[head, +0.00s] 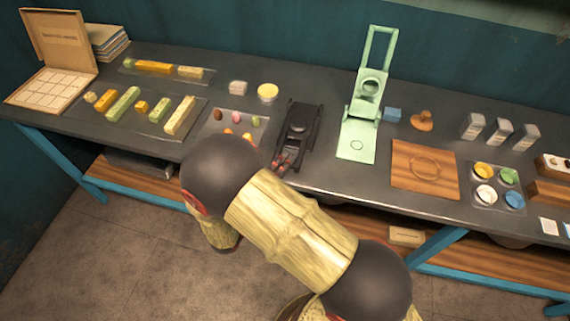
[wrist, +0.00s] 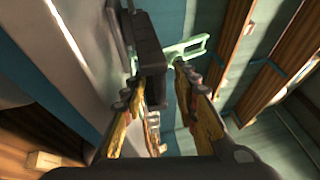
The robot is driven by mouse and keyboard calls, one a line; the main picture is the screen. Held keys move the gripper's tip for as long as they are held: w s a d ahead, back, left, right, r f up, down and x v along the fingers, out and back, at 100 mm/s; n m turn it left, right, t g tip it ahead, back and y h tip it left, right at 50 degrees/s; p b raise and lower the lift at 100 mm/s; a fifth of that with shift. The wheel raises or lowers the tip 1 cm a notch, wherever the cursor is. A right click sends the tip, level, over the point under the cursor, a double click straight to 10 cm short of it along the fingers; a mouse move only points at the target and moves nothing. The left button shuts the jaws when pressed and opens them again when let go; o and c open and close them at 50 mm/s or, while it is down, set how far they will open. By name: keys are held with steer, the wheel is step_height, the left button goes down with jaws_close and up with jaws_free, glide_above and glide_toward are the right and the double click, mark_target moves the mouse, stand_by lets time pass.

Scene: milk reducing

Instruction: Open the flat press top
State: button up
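A black press (head: 300,124) lies low on the dark table, and its top looks down. A round knob-like part shows on it in the head view. My gripper (head: 284,161) is at the front end of this press, partly hidden by my arm. In the wrist view my gripper (wrist: 158,82) has its two fingers apart, with a black block-shaped part of the press (wrist: 147,42) ahead of the tips, close to the left finger. I cannot tell whether they touch. A pale green press (head: 357,142) stands to the right with its hinged frame raised; it also shows in the wrist view (wrist: 187,49).
A clear tray (head: 209,140) with small coloured pieces lies left of the black press. The table's front edge runs under my arm.

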steer(key=shift+c, duration=1.2)
steer(key=c, duration=0.4)
steer(key=shift+f, duration=0.1)
jaws_close()
